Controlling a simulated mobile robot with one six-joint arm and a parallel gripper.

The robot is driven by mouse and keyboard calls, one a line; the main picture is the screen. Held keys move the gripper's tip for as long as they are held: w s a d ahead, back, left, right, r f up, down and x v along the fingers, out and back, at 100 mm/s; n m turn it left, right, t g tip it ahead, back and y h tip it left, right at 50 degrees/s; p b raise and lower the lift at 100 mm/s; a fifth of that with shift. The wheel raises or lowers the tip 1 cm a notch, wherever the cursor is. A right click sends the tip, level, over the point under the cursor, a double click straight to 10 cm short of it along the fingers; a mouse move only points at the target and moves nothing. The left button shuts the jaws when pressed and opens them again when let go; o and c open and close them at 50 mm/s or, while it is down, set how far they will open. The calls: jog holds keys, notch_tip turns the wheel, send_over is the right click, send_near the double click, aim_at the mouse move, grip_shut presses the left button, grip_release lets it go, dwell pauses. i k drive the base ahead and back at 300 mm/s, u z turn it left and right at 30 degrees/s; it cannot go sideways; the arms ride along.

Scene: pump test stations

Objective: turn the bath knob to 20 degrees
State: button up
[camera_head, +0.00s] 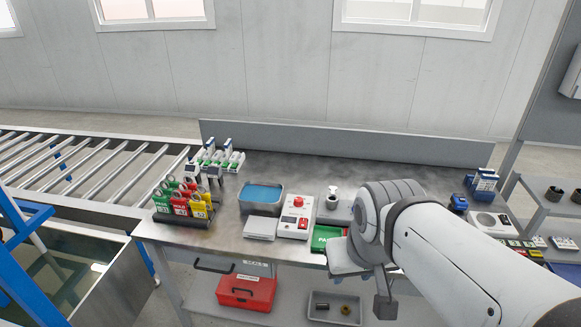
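A metal bath (261,211) with blue liquid sits on the workbench, left of the middle. A pale flat unit (260,229) stands just in front of it. My gripper (384,300) is at the lower middle right, beyond the bench's front edge and well to the right of the bath. My arm's wrist hides most of it.
A white box with a red button (299,202) stands right of the bath, beside a green tray (322,233). Colored tags (181,205) hang on a rack at left. A red toolbox (246,291) is on the lower shelf. The bench's back middle is clear.

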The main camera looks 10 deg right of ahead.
aim_at(299, 201)
jog(key=i, duration=0.9)
jog(key=u, duration=0.05)
